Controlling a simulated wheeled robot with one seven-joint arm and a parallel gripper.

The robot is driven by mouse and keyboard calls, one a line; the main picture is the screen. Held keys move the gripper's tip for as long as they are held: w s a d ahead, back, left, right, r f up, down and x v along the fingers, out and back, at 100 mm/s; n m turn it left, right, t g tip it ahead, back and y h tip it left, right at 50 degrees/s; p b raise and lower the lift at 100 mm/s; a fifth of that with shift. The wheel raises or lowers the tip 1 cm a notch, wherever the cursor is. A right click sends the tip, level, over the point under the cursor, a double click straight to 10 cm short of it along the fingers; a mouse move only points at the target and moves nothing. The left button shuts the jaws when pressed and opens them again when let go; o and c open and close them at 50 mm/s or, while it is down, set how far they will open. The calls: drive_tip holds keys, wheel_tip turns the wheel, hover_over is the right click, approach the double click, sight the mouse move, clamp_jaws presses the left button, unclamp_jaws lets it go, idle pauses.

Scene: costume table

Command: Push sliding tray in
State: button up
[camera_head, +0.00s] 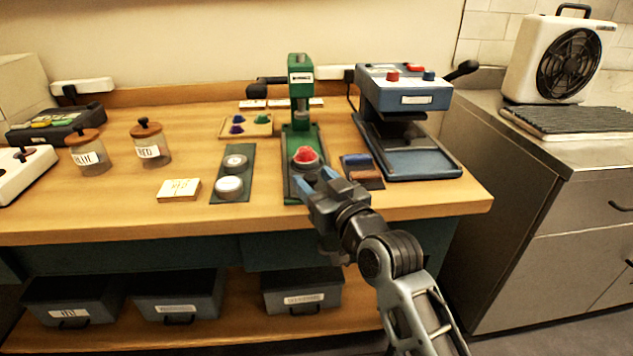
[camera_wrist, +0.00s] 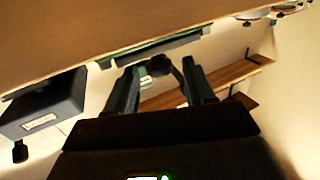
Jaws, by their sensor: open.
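The green press (camera_head: 300,76) stands at the back middle of the table. Its long green sliding tray (camera_head: 291,187) extends toward the table's front edge and carries a red piece (camera_head: 305,155) on a round pale seat, in front of the press column. My gripper (camera_head: 314,181) is open at the tray's front end, in front of the red piece, and partly hides that end. In the wrist view, my gripper (camera_wrist: 160,78) has a finger on each side of a dark knob (camera_wrist: 158,66) below a green edge. I cannot tell whether the fingers touch it.
A blue heat press (camera_head: 404,95) stands right of the tray, with blue and brown blocks (camera_head: 362,172) between. Jars (camera_head: 150,143) stand farther left. Drawers (camera_head: 302,292) sit below the table.

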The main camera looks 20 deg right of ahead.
clamp_jaws()
idle(0.4)
